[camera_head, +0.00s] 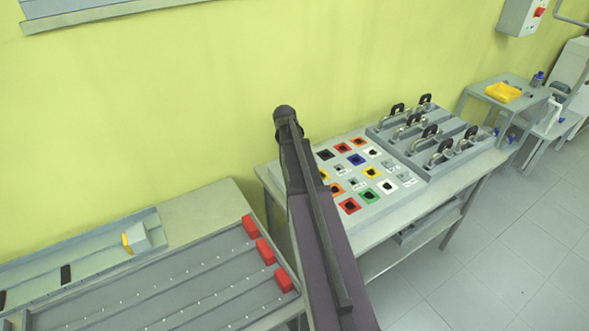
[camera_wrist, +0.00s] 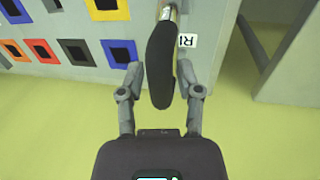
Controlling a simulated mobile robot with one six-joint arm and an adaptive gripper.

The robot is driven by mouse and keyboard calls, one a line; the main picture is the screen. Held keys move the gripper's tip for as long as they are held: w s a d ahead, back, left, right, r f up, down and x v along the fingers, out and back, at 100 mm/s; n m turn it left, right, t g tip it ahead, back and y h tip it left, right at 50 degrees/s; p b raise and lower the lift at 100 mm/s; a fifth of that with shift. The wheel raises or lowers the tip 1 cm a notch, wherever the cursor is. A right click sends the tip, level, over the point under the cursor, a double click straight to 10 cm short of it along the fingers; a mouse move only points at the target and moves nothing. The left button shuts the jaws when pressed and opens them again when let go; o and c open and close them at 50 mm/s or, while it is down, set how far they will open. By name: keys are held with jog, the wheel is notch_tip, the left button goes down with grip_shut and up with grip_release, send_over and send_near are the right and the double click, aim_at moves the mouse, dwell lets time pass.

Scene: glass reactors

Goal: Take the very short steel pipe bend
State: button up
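In the wrist view my gripper (camera_wrist: 159,75) has its two fingers apart, on either side of a black, rounded, elongated piece (camera_wrist: 160,62). A short bit of shiny steel (camera_wrist: 168,13) shows at its top edge, so it looks like one end of a steel pipe bend. A gap shows on the left of the black piece; on the right the finger is very near it, and contact cannot be told. In the head view my arm hides my gripper and this piece. Several steel bends with black grips (camera_head: 430,131) stand on grey racks to the right; their lengths are hard to compare.
A panel (camera_head: 375,211) with coloured squares lies on the table beside the racks (camera_head: 463,156). A grey tray (camera_head: 190,292) with red blocks (camera_head: 266,251) is at lower left. The yellow-green wall (camera_head: 150,100) is close behind. Floor (camera_head: 500,240) is clear at right.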

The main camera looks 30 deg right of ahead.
grip_shut()
jog(key=shift+r, duration=0.2)
notch_tip(320, 180, up, 10)
jog(key=p, duration=1)
jog(key=shift+f, duration=0.2)
dwell(0.4)
